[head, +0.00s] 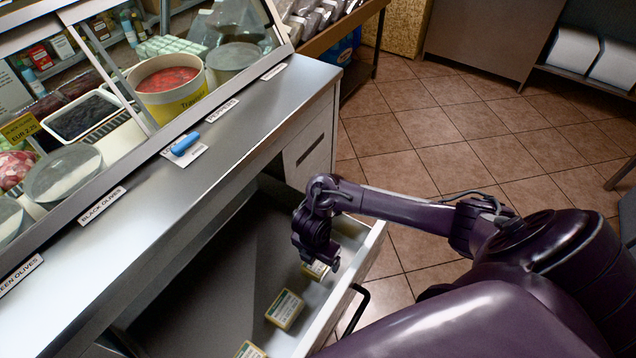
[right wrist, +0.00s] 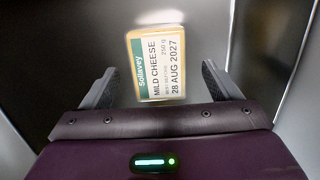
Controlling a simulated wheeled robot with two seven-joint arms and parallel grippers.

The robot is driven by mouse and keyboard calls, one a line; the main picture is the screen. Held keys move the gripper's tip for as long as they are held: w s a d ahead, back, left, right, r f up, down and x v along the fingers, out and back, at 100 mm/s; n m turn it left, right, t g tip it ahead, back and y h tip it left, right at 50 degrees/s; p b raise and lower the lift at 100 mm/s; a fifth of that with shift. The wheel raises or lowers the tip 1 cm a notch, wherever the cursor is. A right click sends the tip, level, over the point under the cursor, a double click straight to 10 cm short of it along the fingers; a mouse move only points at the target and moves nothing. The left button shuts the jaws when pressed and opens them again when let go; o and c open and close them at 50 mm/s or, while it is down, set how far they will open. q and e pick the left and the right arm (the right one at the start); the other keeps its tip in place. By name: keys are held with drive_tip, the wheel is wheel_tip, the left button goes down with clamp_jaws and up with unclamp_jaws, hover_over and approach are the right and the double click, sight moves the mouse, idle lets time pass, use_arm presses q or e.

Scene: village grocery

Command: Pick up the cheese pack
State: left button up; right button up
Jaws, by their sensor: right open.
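A cheese pack (head: 316,271) lies in the open drawer, partly hidden under my right gripper (head: 318,258) in the head view. In the right wrist view the cheese pack (right wrist: 155,62) shows a green and white label reading "MILD CHEESE". My right gripper (right wrist: 160,80) is open, with one finger on each side of the pack's lower part in the picture and a gap on both sides. I cannot tell the remaining height. Two similar packs lie nearer in the drawer, one in the middle (head: 285,309) and one at the picture's bottom edge (head: 250,350). My left gripper is not in view.
The open drawer (head: 291,344) has raised walls and a dark handle (head: 355,308) on its front. Tiled floor (head: 450,140) is clear beyond my arm.

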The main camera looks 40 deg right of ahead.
wheel_tip(320, 180, down, 3)
drive_tip(key=shift+w+d+r+b, duration=0.1)
drive_tip(key=shift+w+b, duration=0.05)
drive_tip(key=shift+b, duration=0.2)
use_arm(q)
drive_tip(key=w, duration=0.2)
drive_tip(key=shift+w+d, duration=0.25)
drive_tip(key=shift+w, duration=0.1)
use_arm(e)
drive_tip(key=shift+f, duration=0.2)
drive_tip(key=shift+f, duration=0.25)
drive_tip(key=c, duration=1.2)
